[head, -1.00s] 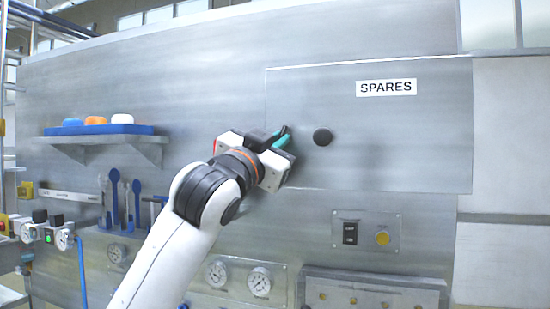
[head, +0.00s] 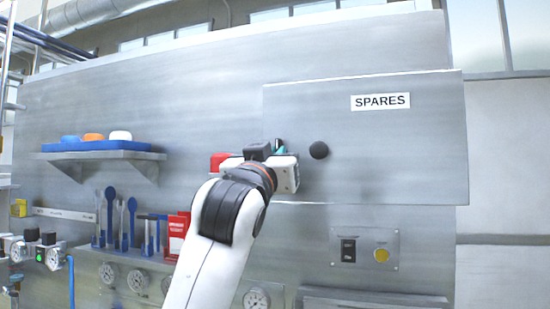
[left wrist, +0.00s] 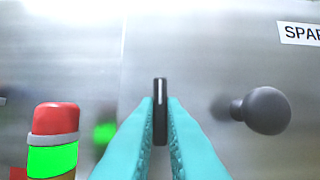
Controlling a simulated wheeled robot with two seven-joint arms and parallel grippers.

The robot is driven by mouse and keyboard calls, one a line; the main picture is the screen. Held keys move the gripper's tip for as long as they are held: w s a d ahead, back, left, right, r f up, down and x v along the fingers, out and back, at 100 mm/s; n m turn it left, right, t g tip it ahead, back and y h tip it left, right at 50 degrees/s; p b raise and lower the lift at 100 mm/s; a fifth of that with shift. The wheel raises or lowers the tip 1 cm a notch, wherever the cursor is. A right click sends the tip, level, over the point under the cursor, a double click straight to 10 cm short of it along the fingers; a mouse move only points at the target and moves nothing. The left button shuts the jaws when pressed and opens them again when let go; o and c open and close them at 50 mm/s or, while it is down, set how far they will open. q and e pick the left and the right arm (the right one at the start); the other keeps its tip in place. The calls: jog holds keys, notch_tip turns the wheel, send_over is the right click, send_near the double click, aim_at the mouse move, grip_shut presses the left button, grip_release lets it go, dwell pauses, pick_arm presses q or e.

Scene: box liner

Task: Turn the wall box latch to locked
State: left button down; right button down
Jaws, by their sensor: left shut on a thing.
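The wall box is a flat grey door marked SPARES (head: 400,150), and the label also shows in the left wrist view (left wrist: 303,33). Its latch (left wrist: 160,105) is a narrow black bar with a pale line, standing upright in the left wrist view near the door's left edge. My left gripper (left wrist: 161,125) has its teal fingers shut on this bar, one on each side. In the head view my left gripper (head: 282,151) covers most of the latch. A dark round knob (head: 319,150) sits just right of it. My right gripper is not in view.
A red-topped cylinder with a green band (left wrist: 53,140) stands close left of the fingers. A shelf (head: 100,155) with a blue tray is at left. A switch panel (head: 364,248) lies below the door. The door's right part is clear.

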pick_arm(q)
jog(key=c, duration=1.5)
grip_release()
jog(key=b+v, duration=0.5)
jog(key=v, duration=0.7)
